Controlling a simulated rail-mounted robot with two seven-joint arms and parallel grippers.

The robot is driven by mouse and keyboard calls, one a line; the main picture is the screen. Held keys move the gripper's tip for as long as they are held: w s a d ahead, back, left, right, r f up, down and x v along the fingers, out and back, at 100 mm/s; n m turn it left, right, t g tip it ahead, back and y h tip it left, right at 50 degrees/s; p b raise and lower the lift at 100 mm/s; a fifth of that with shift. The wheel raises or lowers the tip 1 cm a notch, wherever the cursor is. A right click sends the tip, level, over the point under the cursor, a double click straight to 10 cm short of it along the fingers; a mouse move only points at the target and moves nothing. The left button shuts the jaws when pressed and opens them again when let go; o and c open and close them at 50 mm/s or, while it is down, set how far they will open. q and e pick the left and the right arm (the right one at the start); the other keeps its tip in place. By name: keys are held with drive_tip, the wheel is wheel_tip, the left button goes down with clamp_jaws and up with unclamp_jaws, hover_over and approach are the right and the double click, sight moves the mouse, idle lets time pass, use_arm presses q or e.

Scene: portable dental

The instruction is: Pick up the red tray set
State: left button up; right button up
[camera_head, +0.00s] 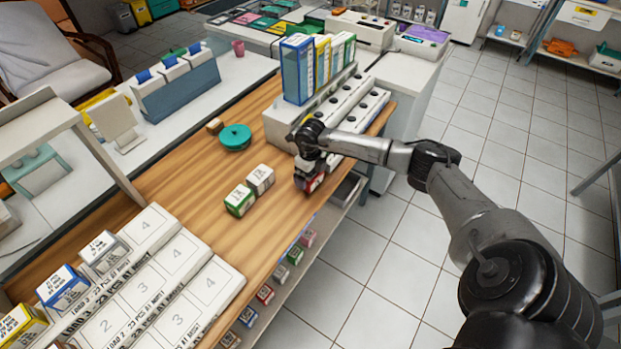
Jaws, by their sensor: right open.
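A small red and white box (315,183), which looks like the red tray set, is at the right edge of the wooden table top, partly hidden by my right gripper. My right gripper (308,170) is open and points down over it, with its fingers close around or beside the box. I cannot tell whether the fingers touch it. A white-and-grey box (261,179) and a green box (240,201) stand next to each other to its left. My left gripper is not in view.
A white holder with round slots (350,112) and tall blue and green boxes (297,70) stand behind the gripper. Numbered white trays (150,300) cover the front left. A teal round lid (235,137) lies farther back. Small boxes (265,293) sit on a lower shelf.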

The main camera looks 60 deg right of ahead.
drive_tip(key=shift+c, duration=0.4)
drive_tip(key=shift+r, duration=0.1)
drive_tip(key=c, duration=0.8)
drive_tip(key=shift+o, duration=0.2)
